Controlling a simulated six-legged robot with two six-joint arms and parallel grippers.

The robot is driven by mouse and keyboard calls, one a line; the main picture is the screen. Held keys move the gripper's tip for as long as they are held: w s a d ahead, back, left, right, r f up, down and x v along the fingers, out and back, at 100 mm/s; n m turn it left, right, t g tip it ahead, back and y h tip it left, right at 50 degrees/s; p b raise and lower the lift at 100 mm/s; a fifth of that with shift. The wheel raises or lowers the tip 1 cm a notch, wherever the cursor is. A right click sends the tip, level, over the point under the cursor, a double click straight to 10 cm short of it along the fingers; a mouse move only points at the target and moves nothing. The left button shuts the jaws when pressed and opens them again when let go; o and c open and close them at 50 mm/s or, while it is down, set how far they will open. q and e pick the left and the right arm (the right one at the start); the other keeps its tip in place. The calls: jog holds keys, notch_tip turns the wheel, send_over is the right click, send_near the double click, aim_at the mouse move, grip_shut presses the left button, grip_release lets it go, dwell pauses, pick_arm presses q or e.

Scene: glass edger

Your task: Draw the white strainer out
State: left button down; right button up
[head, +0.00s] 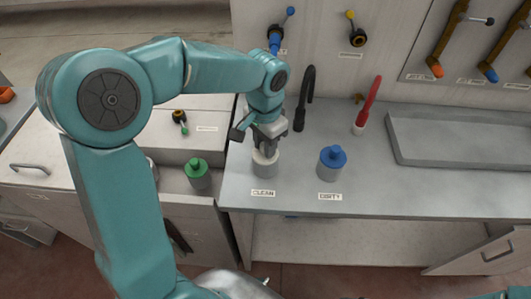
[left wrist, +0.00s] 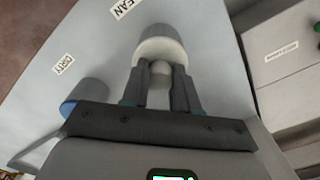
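The white strainer (head: 265,156) sits in the top of a grey container (head: 265,170) behind the CLEAN label. In the left wrist view the strainer (left wrist: 160,48) shows as a pale round top with a small knob, set in the grey container (left wrist: 162,30). My left gripper (head: 265,147) points down at it from above. The strainer looks seated in the container. My right gripper is not in view.
A blue-topped container (head: 332,163) stands to the right, by the DIRTY label. A green-topped bottle (head: 197,173) is at the left in a lower recess. A black tap (head: 305,100) and a red-handled tap (head: 368,107) stand behind. A shallow grey tray (head: 450,160) lies at the right.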

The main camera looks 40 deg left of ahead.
pick_arm(q)
jog(key=shift+r+p, duration=0.6)
jog(key=shift+r, duration=0.1)
dwell(0.5)
jog(key=shift+r+p, duration=2.95)
jog(key=shift+r, duration=0.65)
notch_tip(320, 180, up, 4)
jog(key=p, duration=0.3)
